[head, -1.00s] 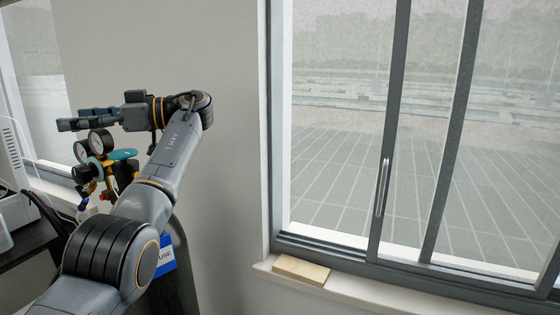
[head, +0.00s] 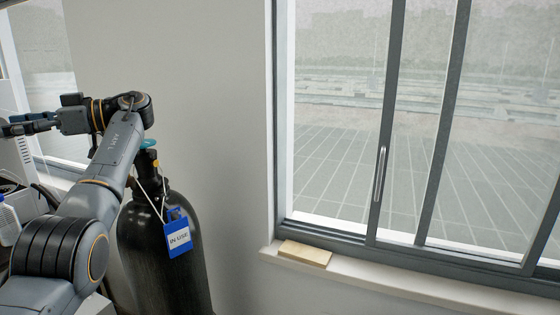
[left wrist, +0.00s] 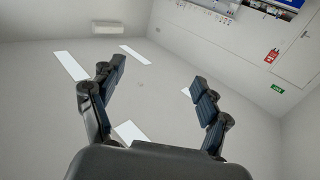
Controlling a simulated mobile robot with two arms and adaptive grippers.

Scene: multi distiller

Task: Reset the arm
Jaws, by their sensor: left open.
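My left arm comes in from the left in the head view, bent at the elbow. Its left gripper (head: 22,128) points left near the picture's left edge. In the left wrist view the left gripper (left wrist: 154,85) has its two fingers spread wide with nothing between them. Behind the fingers are the pale ceiling with bright light panels and the far walls. My right gripper is not in either view.
A black gas cylinder (head: 165,262) with a blue "IN USE" tag (head: 178,238) stands beside my left arm, partly hidden by it. A window (head: 420,140) fills the right side. A wooden block (head: 305,253) lies on the white sill (head: 375,284).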

